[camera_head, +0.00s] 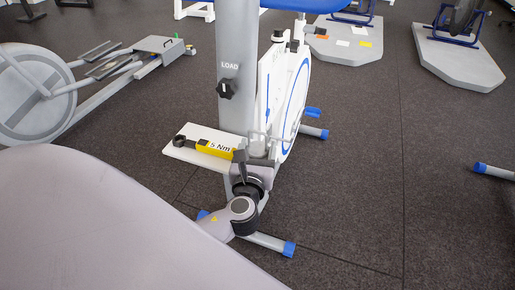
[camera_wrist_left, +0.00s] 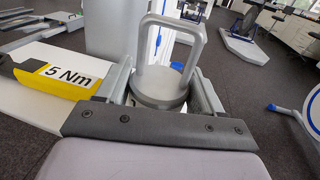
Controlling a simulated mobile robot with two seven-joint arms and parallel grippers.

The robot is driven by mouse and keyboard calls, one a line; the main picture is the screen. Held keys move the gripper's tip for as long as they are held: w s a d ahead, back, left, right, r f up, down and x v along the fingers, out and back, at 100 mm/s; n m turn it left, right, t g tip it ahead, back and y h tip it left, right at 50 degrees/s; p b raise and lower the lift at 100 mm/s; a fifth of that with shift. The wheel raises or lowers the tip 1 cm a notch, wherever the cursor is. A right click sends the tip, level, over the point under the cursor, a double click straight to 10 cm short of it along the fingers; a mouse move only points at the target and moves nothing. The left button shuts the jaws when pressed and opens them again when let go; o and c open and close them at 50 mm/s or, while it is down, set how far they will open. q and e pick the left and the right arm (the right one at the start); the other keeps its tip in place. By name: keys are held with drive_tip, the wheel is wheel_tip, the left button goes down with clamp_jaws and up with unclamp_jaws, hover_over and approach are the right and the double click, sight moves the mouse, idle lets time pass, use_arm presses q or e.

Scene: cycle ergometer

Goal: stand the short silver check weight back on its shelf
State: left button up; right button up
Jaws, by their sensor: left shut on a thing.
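The short silver check weight (camera_wrist_left: 160,88) is a grey cylinder with a tall loop handle, upright between the fingers of my left gripper (camera_head: 256,168). The gripper is shut on it. In the head view, only the weight's thin handle (camera_head: 264,136) shows clearly; the gripper hides most of the body. The white shelf (camera_head: 182,154) is on the cycle's post, and it also shows in the left wrist view (camera_wrist_left: 34,125). The gripper is at the shelf's right end. I cannot tell whether the weight's base touches the shelf. My right gripper is not in view.
A yellow and black bar marked 5 Nm (camera_head: 214,148) lies on the shelf, left of the gripper and close to it. The grey post (camera_head: 238,60) with its LOAD knob (camera_head: 227,89) rises just behind. A white and blue flywheel housing (camera_head: 288,95) stands beyond.

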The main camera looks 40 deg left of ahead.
use_arm(q)
drive_tip(key=shift+r, duration=0.15)
drive_tip(key=o, duration=1.7)
drive_tip(key=shift+o, duration=0.2)
drive_tip(key=shift+f, duration=0.35)
drive_tip(key=shift+s, duration=0.1)
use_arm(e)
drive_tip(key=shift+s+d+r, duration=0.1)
